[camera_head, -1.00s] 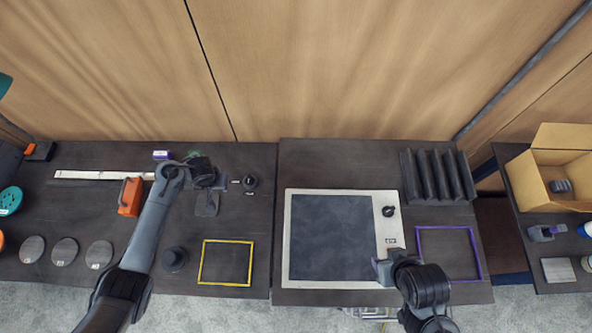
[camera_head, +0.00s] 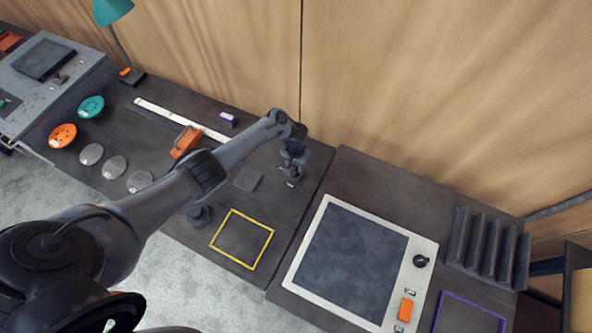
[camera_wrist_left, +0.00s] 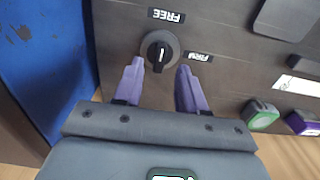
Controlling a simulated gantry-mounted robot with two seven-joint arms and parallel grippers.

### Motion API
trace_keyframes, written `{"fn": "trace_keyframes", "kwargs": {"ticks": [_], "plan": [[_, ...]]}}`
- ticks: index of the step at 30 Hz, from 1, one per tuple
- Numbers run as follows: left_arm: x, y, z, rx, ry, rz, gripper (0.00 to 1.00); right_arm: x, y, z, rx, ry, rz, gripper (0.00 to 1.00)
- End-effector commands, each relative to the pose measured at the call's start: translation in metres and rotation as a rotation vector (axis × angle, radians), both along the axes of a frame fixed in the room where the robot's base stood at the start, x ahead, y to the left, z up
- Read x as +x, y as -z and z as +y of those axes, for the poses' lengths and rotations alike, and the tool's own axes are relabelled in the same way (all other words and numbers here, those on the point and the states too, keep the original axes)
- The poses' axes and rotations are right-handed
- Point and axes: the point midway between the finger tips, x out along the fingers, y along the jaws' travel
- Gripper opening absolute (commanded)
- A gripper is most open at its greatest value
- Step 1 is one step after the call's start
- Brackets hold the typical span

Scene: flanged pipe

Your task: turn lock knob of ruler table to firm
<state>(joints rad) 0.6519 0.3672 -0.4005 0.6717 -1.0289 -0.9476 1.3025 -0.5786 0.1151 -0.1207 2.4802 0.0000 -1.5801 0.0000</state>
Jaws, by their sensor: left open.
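The black lock knob (camera_wrist_left: 160,51) shows in the left wrist view on the dark ruler table (camera_wrist_left: 225,85). Its white line lies roughly along the direction of the FREE label (camera_wrist_left: 167,15); the FIRM label (camera_wrist_left: 199,57) is to its right. My left gripper (camera_wrist_left: 158,67) is open, with its purple-grey fingertips on either side of the knob's near side and nothing gripped. In the head view my left gripper (camera_head: 292,170) is over the right part of the ruler table and hides the knob. My right gripper is not in view.
A white ruler (camera_head: 180,117), an orange block (camera_head: 186,141) and a small purple box (camera_head: 228,119) lie left of the gripper. A yellow frame (camera_head: 241,239) is in front. To the right are a panel with a separate black knob (camera_head: 420,261) and a dark ribbed rack (camera_head: 487,247).

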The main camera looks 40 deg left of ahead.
Motion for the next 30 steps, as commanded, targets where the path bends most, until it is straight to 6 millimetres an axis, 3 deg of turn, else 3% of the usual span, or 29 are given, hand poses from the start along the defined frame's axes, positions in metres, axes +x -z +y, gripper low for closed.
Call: {"fn": "trace_keyframes", "kwargs": {"ticks": [7,19,27,30], "plan": [[0.0,0.026,0.0,0.0,0.0,0.0,0.4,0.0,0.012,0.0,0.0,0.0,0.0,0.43],[0.001,0.03,0.0,0.0,-0.001,-0.002,0.4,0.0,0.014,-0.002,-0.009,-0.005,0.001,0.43],[0.0,0.03,0.0,0.0,0.0,-0.002,0.01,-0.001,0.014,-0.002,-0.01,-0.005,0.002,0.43],[0.0,0.03,0.0,0.0,0.0,-0.002,0.0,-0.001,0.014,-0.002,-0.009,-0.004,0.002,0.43]]}}
